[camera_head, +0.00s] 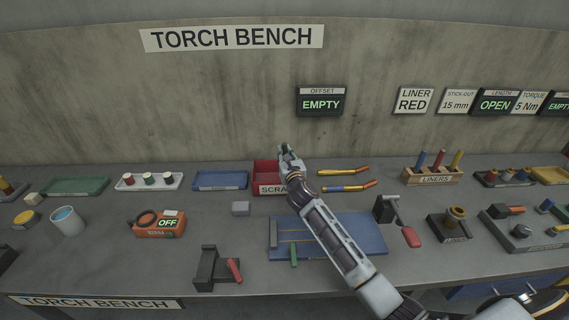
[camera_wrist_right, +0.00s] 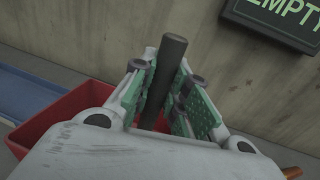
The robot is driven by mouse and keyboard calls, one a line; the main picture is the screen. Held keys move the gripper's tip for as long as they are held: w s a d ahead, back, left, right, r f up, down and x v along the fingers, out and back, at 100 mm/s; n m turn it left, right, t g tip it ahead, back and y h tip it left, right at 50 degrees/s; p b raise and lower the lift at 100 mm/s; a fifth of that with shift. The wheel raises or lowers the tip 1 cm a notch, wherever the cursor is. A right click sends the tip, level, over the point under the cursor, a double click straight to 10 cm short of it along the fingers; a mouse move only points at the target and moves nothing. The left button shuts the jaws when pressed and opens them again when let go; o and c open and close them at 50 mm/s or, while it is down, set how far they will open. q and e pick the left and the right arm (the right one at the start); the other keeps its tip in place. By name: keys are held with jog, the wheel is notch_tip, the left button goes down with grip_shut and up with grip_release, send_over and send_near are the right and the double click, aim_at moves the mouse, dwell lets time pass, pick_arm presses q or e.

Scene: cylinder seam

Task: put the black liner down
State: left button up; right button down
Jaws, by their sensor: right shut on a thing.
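The black liner (camera_wrist_right: 162,75) is a dark rod, seen in the right wrist view between green-padded fingers. My right gripper (camera_wrist_right: 160,100) is shut on it and holds it tilted, with its top end sticking up past the fingertips. In the head view my right gripper (camera_head: 287,150) is over the back of the red scrap bin (camera_head: 265,189); the liner is hard to make out there. The red bin also shows in the right wrist view (camera_wrist_right: 68,117), below and around the gripper. My left gripper is in neither view.
A blue tray (camera_head: 220,179) stands left of the bin, and two torch necks (camera_head: 345,171) lie to its right. A wooden liners rack (camera_head: 432,177) holds coloured rods. A blue mat (camera_head: 358,226) lies in front. The wall sign (camera_head: 321,103) reads EMPTY.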

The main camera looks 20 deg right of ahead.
jog(key=shift+f+b, duration=0.45)
jog(key=shift+f, duration=1.4)
jog(key=shift+f, duration=0.15)
jog(key=c, duration=1.4)
grip_release()
jog(key=shift+r, duration=0.2)
jog(key=shift+s+a, duration=0.15)
jog(key=shift+s, duration=1.85)
jog(key=shift+s+a, duration=0.2)
jog(key=shift+s, duration=1.8)
jog(key=shift+s+a, duration=0.15)
jog(key=shift+s, duration=1.85)
